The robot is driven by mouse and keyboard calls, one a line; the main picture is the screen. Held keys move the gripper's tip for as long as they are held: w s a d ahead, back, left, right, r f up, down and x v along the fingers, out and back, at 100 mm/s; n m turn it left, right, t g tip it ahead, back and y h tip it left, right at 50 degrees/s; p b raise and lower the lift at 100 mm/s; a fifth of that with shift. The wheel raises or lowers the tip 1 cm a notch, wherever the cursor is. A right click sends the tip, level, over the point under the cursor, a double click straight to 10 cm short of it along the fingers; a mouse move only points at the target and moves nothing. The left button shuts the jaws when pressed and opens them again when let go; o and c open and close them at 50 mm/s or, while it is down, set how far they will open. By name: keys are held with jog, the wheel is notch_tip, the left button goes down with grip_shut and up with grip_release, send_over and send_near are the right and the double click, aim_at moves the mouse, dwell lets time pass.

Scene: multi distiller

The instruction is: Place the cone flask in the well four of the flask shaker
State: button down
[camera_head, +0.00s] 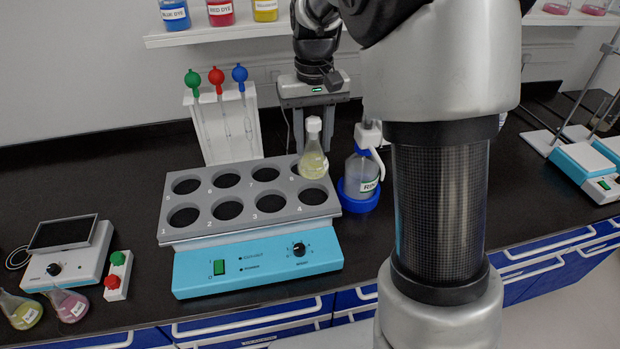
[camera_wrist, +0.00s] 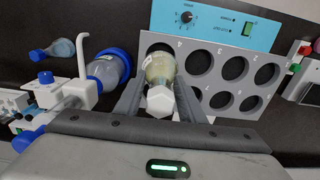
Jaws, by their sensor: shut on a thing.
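The cone flask (camera_head: 313,161) is clear with a white cap and holds pale yellow-green liquid. My gripper (camera_head: 313,118) is shut on it near the neck. The flask also shows between the two fingers in the wrist view (camera_wrist: 160,70). It looks upright, at the right end of the grey flask shaker (camera_head: 250,219), near wells four and eight. Well four (camera_head: 312,197) looks empty at its front in the head view; in the wrist view the flask covers most of it. I cannot tell the gap between flask base and shaker top.
A wash bottle (camera_head: 360,178) with a blue base stands close right of the shaker. A pipette stand (camera_head: 222,125) is behind it. A balance (camera_head: 68,250) and two flasks (camera_head: 68,304) lie to the left. The other visible wells are empty.

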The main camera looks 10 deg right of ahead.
aim_at(313, 173)
notch_tip(313, 173, down, 9)
jog(key=shift+s+f, duration=0.1)
jog(key=shift+s, duration=0.05)
dwell(0.4)
jog(key=shift+f, duration=0.15)
jog(key=c, duration=1.2)
grip_release()
jog(key=shift+o, duration=0.2)
